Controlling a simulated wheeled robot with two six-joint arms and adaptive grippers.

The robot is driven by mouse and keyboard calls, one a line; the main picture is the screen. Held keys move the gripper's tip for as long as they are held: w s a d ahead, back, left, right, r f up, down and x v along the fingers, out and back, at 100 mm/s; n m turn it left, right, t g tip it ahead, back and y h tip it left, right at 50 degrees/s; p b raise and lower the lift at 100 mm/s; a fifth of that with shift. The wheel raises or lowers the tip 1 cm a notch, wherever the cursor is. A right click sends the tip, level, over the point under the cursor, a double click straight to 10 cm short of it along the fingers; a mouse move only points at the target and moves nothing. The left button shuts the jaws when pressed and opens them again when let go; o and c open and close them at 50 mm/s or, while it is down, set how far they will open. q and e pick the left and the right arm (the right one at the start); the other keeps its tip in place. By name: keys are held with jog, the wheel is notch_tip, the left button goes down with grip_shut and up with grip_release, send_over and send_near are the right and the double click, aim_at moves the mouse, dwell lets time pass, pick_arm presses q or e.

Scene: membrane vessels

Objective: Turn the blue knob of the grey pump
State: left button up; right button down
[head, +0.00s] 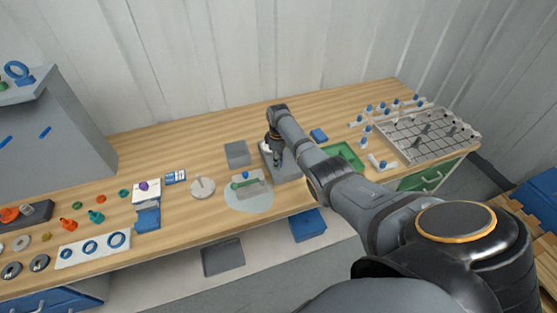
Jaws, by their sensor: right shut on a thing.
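The grey pump (288,171) stands on the wooden bench near the middle of the head view, partly covered by my right arm. My right gripper (278,161) points down at the top of the pump and is shut at the place of its knob. The blue knob itself is hidden by the fingers, so I cannot tell how far it is turned. My left gripper is not in view.
Left of the pump are a grey block (237,153) and a fixture with a green bar (244,184) on a pale round mat (247,204). A green tray (346,156) and a rack (428,133) lie right. Small parts crowd the bench's left.

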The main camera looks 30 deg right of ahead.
jog(key=n, duration=0.4)
jog(key=shift+n, duration=0.4)
dwell(0.4)
jog(key=c, duration=1.1)
grip_release()
jog(key=shift+o, duration=0.2)
jog(key=shift+r, duration=0.1)
notch_tip(320, 180, up, 12)
